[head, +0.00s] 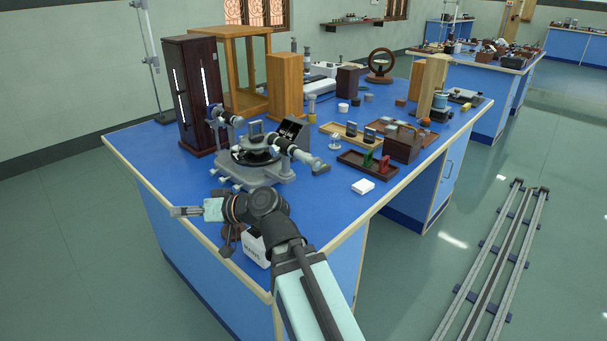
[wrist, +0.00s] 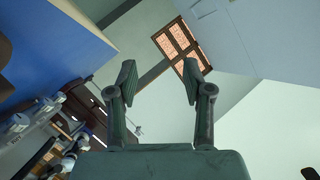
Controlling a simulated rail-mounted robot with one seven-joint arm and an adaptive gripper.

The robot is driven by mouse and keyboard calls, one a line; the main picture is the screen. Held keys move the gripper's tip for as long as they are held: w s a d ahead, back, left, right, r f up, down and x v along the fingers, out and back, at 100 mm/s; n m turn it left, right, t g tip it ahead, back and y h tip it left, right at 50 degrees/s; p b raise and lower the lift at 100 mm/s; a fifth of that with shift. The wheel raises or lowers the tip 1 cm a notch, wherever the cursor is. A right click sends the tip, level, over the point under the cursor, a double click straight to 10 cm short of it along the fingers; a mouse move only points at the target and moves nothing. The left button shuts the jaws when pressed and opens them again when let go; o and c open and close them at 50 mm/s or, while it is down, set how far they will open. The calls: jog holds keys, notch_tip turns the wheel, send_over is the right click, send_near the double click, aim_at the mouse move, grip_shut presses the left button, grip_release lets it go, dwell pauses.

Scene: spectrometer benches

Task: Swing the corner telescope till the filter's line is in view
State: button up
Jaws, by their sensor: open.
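The spectrometer (head: 252,165) stands on the near blue bench, with a grey base and a dark round table. One tube (head: 228,116) points at the dark lamp cabinet (head: 176,95) with bright slits. The other tube, apparently the telescope (head: 300,155), reaches right towards the bench front. A small upright plate (head: 255,131) and a tilted dark panel (head: 291,129) are by the table; I cannot tell whether either is the filter. My gripper (head: 180,212) is at the bench's near left edge, apart from the spectrometer. In the wrist view my gripper (wrist: 158,80) is open and empty.
A dark tray (head: 350,164) holds green (head: 368,160) and red (head: 383,162) handled pieces. A white block (head: 363,187) lies in front of it. A labelled white box (head: 256,248) sits under my arm. Wooden posts and a frame (head: 231,60) stand behind.

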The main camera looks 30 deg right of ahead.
jog(key=s+d+r+m+t+y+b, duration=0.1)
jog(key=d+r+t+b, duration=0.15)
jog(key=d+r, duration=0.3)
jog(key=n+t+h+b, duration=0.5)
jog(key=n+h+b, duration=0.25)
jog(key=b, duration=0.55)
send_near(301, 156)
jog(key=shift+m, duration=0.35)
jog(key=x, duration=0.7)
jog(key=d+x, duration=0.1)
jog(key=x, duration=0.3)
jog(key=shift+w+f, duration=0.25)
jog(key=shift+f, duration=0.15)
jog(key=shift+h, duration=0.25)
grip_shut()
